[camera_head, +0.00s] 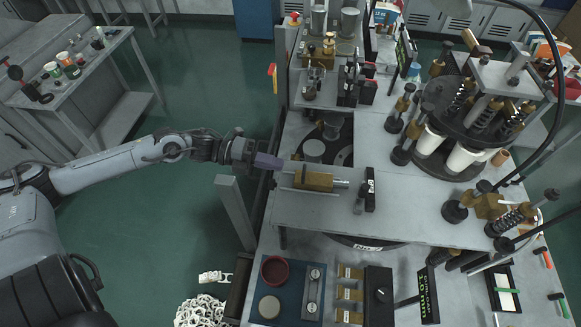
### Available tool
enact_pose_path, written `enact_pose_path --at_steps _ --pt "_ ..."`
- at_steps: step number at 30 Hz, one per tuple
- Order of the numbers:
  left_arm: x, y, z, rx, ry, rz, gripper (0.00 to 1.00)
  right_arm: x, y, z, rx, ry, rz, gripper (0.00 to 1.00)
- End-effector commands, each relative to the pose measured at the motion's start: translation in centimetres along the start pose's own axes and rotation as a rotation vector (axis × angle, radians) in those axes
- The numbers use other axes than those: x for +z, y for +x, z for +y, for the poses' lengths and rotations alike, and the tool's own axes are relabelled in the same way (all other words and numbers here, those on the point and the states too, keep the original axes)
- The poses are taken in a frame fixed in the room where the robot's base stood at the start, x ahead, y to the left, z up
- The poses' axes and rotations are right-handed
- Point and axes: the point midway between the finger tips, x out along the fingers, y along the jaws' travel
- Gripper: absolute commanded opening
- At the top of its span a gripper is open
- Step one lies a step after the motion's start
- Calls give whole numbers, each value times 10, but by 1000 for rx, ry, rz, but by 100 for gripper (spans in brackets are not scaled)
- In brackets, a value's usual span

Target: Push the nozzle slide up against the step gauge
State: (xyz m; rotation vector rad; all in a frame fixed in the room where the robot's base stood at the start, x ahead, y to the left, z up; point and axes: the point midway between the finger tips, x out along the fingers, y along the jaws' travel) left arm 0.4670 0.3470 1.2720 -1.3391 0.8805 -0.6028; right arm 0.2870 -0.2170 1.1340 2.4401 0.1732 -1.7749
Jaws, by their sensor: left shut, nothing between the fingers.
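The nozzle slide, a brass block (314,181) with a silver nozzle at its right end, lies on a grey plate between thin rails. To its right stands a small dark upright piece (359,204), then a black bar with a white label (370,189). I cannot tell for sure which of these is the step gauge; a gap shows between the nozzle tip and the black bar. My left gripper (281,163) is shut and empty at the plate's left edge, just left of and behind the brass block. Whether it touches the block is unclear. My right gripper is not in view.
A turntable with white cups (464,158) and upright posts stands at the right. Several labelled brass blocks (350,295) sit at the front, near a black sign (428,293) reading about 1.0 mm. The front of the grey plate (320,214) is clear.

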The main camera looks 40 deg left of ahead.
Motion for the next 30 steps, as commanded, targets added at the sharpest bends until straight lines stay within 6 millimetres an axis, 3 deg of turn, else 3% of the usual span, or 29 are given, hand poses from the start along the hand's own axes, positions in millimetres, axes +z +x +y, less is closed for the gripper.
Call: enact_pose_path --at_steps 15,30 --pt "0 42 -2 -2 1 0 0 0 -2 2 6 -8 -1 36" --pt "0 48 0 0 -1 1 0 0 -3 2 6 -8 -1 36"
